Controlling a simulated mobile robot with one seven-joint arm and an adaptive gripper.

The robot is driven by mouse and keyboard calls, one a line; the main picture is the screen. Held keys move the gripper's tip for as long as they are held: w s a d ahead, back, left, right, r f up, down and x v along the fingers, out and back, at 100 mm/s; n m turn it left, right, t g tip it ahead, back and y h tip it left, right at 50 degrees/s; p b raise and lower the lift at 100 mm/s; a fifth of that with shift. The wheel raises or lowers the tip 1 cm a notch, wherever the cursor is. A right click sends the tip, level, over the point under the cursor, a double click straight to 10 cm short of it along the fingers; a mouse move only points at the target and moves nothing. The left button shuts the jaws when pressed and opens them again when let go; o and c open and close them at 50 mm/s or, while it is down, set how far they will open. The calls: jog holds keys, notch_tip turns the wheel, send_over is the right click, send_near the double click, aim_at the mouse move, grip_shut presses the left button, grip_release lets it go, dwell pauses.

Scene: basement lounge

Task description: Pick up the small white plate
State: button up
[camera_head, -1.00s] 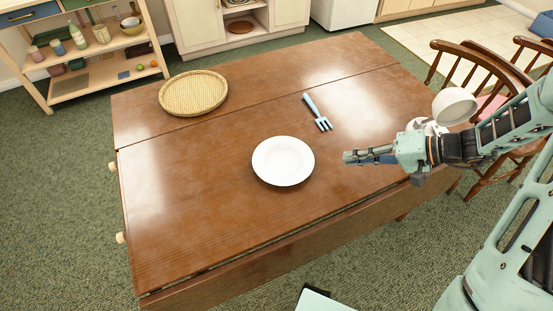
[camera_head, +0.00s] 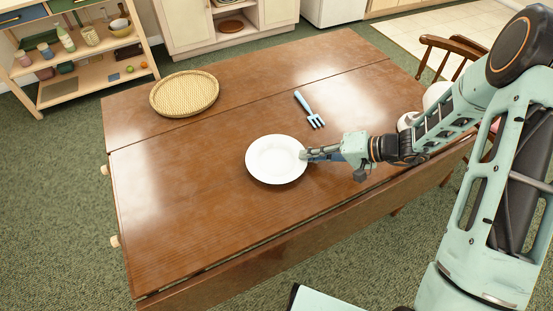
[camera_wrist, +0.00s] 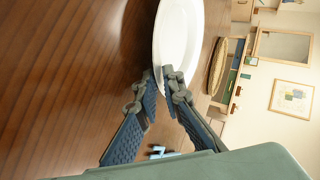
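The small white plate (camera_head: 272,160) lies flat near the middle of the wooden table (camera_head: 190,210). My gripper (camera_head: 304,155) is at the plate's right rim in the head view. In the wrist view, the white plate (camera_wrist: 181,35) shows at the top, and its near rim lies between the two fingertips (camera_wrist: 160,80). The tips are close together, with one finger on each side of the rim, and look shut on it. The contact itself is partly hidden by the fingers. The plate does not look lifted or tilted in the head view.
A blue fork (camera_head: 309,109) lies behind the gripper on the table. A round woven tray (camera_head: 184,93) sits at the back left. A wooden chair (camera_head: 452,50) stands by the right edge. The table's left and front parts are clear.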

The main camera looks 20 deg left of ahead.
grip_shut()
dwell(0.3)
